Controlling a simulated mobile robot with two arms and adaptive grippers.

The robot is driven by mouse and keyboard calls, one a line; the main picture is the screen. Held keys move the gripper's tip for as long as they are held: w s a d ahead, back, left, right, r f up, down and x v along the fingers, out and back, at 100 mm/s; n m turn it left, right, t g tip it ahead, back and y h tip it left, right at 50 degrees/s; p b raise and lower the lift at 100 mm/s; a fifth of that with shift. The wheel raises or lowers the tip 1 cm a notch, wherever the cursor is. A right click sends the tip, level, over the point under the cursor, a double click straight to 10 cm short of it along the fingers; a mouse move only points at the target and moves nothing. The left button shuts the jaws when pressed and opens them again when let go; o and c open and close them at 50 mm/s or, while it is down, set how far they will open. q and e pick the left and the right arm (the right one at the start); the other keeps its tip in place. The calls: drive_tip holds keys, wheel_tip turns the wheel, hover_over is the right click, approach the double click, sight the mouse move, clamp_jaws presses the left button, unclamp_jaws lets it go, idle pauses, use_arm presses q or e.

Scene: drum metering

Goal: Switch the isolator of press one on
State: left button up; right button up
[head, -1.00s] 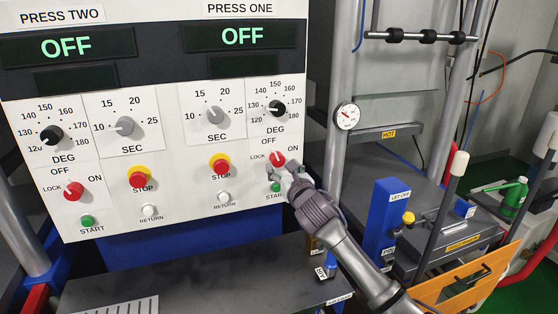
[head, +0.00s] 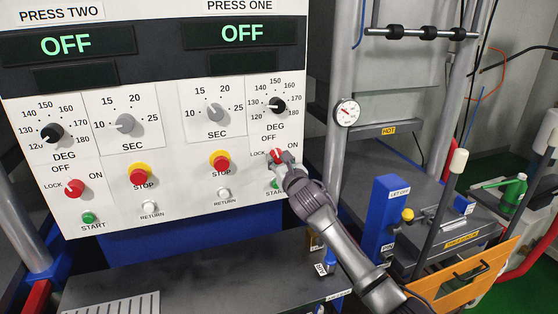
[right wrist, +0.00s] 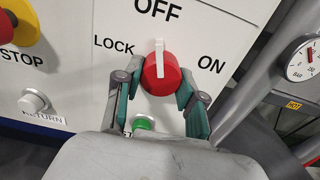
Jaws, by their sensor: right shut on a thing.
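The red isolator knob of press one (head: 277,155) is on the right side of the white panel, above the green start button. In the right wrist view the knob (right wrist: 160,76) has a white pointer standing upright, towards OFF; LOCK is to its left and ON to its right. My right gripper (right wrist: 156,88) has one finger on each side of the knob and is shut on it. In the head view this gripper (head: 279,164) partly covers the knob and start button. The press one display (head: 243,34) reads OFF. My left gripper is not in view.
The red stop button with yellow collar (head: 220,163) and the white return button (head: 223,195) are left of the knob. Press two's isolator (head: 74,188) is farther left. A grey post (head: 345,70) and blue block (head: 385,215) stand to the right.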

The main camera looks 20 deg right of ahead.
drive_tip(key=shift+m, duration=0.3)
drive_tip(key=m+p, duration=0.1)
drive_tip(key=m, duration=0.2)
drive_tip(key=m+p, duration=0.1)
drive_tip(key=m, duration=0.4)
drive_tip(key=shift+a, duration=0.1)
drive_tip(key=m, duration=0.4)
drive_tip(key=shift+m, duration=0.3)
drive_tip(key=m, duration=0.4)
drive_tip(key=shift+m, duration=0.3)
drive_tip(key=shift+a, duration=0.1)
drive_tip(key=o, duration=1.1)
drive_tip(key=shift+r, duration=0.1)
